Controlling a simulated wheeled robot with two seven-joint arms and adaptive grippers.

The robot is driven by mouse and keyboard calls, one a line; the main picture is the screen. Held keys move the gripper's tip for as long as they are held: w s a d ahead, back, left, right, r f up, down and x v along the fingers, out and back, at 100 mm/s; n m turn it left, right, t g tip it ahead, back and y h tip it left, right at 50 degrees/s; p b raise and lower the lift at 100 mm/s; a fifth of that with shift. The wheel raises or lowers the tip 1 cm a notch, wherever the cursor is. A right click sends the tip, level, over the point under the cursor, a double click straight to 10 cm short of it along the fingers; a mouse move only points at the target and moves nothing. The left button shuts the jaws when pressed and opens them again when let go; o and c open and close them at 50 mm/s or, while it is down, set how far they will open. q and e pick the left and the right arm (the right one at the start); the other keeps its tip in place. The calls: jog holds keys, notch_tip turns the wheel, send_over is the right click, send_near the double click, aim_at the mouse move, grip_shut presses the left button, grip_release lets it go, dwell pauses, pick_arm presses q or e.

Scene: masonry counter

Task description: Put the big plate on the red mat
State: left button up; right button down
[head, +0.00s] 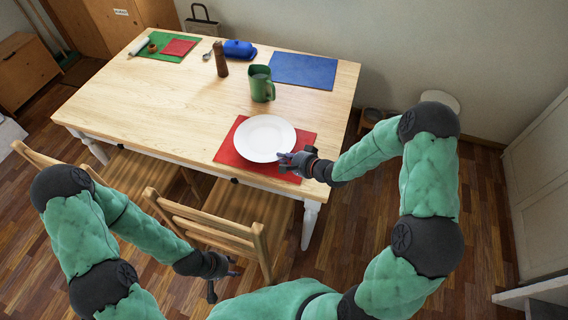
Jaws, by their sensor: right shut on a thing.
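The big white plate (263,138) is over the red mat (226,153) at the table's near right part. The mat shows around it on several sides. I cannot tell whether the plate rests on the mat or is held slightly above it. My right gripper (285,160) is shut on the plate's near right rim. My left gripper (222,279) is low beside the chair, away from the table; its fingers are small and I cannot tell whether they are open or shut.
A green mug (261,84) stands just behind the plate, with a brown pepper mill (220,60) further left. A blue mat (303,70), a blue butter dish (239,49) and a green mat (150,56) lie at the back. Wooden chairs (215,229) stand at the near edge. The table's (160,110) left front is clear.

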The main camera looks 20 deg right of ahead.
notch_tip(320, 180, down, 3)
jog(key=shift+r+b, duration=0.15)
jog(key=shift+b, duration=0.4)
jog(key=shift+r, duration=0.1)
jog(key=c, duration=1.7)
grip_release()
jog(key=shift+f, duration=0.2)
jog(key=shift+o, duration=0.2)
